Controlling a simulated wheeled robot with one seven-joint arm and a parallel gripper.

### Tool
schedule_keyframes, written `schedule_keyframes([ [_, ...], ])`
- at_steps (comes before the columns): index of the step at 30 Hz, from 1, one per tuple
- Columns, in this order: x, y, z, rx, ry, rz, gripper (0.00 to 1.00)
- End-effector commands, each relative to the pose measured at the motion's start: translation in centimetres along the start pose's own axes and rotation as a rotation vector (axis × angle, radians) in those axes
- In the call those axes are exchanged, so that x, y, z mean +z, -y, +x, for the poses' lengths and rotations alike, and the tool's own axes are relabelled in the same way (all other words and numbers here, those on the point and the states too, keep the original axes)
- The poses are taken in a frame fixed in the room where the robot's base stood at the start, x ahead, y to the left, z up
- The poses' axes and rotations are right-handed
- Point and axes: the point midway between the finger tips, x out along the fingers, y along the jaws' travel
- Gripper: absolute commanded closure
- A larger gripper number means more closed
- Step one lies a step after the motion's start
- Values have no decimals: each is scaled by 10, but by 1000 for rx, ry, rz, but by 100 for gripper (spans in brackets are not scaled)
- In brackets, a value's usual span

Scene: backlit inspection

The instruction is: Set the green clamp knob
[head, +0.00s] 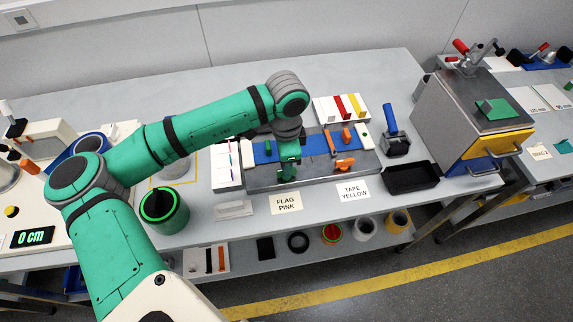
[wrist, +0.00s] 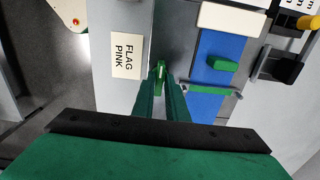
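The green clamp knob (wrist: 160,72) is a narrow bar at the front edge of the steel fixture (head: 262,183). A green clamp arm (wrist: 208,91) lies beside it over the blue strip (wrist: 207,55). My gripper (wrist: 161,82) points down at the knob in the wrist view, its fingers close together, one on each side of it, and looks shut on it. In the head view my gripper (head: 289,172) stands at the fixture's front left and hides most of the knob. A separate green block (wrist: 221,64) sits on the blue strip.
Orange clamp parts (head: 344,164) stand on the fixture to the right. The FLAG PINK card (head: 286,203) and TAPE YELLOW card (head: 353,191) lie in front. A black tray (head: 412,178) and a blue-handled tool (head: 391,122) are right of the fixture.

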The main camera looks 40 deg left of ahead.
Motion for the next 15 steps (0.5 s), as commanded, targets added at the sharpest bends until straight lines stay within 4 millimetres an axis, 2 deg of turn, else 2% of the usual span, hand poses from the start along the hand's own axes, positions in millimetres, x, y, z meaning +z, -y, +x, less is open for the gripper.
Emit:
schedule_keyframes([
  [11, 0, 0, -1, 0, -1, -1, 72],
  [15, 0, 0, -12, 0, -1, -1, 72],
])
